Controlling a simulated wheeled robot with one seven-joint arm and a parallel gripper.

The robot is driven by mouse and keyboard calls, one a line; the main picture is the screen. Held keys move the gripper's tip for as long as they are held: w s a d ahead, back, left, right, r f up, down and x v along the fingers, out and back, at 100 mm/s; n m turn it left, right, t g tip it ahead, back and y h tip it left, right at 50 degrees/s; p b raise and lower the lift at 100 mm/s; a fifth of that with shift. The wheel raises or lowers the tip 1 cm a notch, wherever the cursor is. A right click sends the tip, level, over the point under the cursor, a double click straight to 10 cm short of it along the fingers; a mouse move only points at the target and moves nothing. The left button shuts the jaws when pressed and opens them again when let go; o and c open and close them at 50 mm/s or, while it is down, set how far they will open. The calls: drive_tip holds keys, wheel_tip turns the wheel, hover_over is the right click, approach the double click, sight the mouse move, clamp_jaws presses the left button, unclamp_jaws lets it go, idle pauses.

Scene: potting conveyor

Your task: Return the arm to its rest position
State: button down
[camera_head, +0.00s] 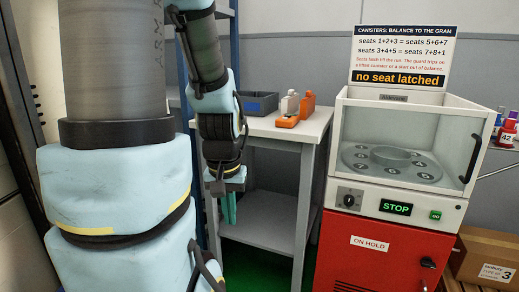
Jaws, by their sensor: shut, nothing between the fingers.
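My arm hangs down at the left of the picture, in light blue padding, with its forearm close to the left side of a white table. My gripper (229,208) points downward in front of the table's left leg. Its greenish fingers are together, with nothing between them.
The white table (262,125) holds a dark grey bin (258,103), white and orange bottles (307,104) and an orange item (287,122). A cardboard box (484,262) sits far right.

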wheel_tip(320, 180, up, 19)
drive_tip(key=p, duration=1.8)
idle(0.4)
